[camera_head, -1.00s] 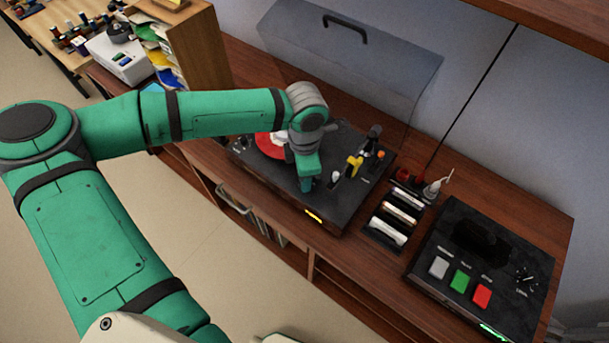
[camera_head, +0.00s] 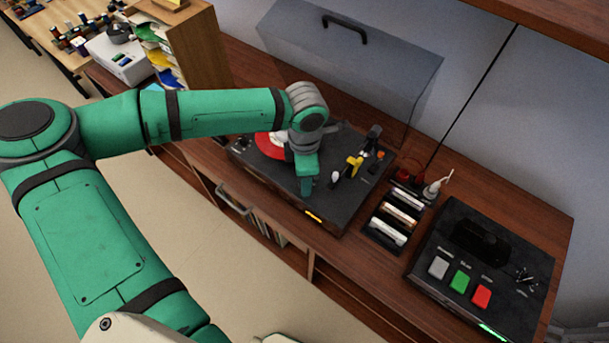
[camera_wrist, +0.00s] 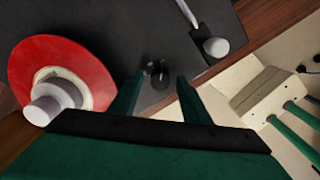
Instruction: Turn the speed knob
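The turntable (camera_head: 258,172) is a dark deck with a red record (camera_head: 270,147) on it. A small black knob (camera_wrist: 158,75) shows on the deck in the wrist view; I cannot read a label by it. My gripper (camera_wrist: 158,79) is open, with one finger on each side of the knob and a gap visible on both sides. In the head view my gripper (camera_head: 306,188) points down over the deck's front part and hides the black knob. Whether the fingertips reach down around the knob is unclear.
A white-topped knob (camera_head: 335,178) and a yellow part (camera_head: 354,166) stand right of my gripper. The record and its pale centre piece (camera_wrist: 52,100) are left in the wrist view. A box with grey, green and red buttons (camera_head: 481,297) stands farther right. The lid (camera_head: 350,65) is raised behind.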

